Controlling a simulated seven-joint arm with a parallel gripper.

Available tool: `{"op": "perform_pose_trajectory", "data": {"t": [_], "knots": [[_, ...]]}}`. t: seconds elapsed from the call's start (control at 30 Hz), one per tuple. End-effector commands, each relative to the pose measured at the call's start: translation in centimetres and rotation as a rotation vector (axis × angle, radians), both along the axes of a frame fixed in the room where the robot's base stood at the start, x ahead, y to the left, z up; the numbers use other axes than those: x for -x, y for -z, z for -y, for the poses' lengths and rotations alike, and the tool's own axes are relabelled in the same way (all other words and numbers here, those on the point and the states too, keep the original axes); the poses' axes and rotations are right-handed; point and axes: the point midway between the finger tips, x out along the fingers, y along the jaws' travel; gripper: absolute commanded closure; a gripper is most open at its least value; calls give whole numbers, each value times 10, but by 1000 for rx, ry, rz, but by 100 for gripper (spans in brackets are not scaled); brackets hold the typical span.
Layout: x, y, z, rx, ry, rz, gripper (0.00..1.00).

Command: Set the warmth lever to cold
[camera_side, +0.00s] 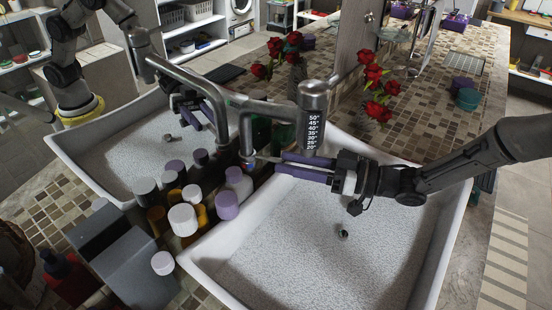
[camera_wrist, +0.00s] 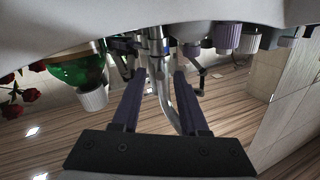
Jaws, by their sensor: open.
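A thin metal piece with a small blue and red mark (camera_side: 248,154), possibly the warmth lever, shows just left of my fingertips. My gripper (camera_side: 280,162) reaches in from the right below the scale, its two purple fingers apart. In the wrist view, metal faucet pipes show between and beyond the fingers of my gripper (camera_wrist: 160,75). I cannot tell whether either finger touches the lever.
A white-rimmed sink (camera_side: 335,265) lies below my gripper. Several bottles with white and purple caps (camera_side: 185,215) crowd its left side. Grey boxes (camera_side: 125,260) stand at the lower left. Red roses (camera_side: 375,90) stand behind the faucet.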

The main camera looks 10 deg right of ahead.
Motion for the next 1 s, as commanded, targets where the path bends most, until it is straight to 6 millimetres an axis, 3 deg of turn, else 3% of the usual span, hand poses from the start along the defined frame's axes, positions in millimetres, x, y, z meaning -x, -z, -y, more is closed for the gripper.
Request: {"op": "perform_pose_trajectory", "data": {"t": [0.23,0.6,0.67,0.87,1.0], "knots": [[-13,0,-27,1,-1,0,56],[-15,0,-31,0,0,0,56],[-15,0,-31,0,0,0,64],[-15,0,-31,0,0,0,100],[-15,0,-31,0,0,0,100]]}}
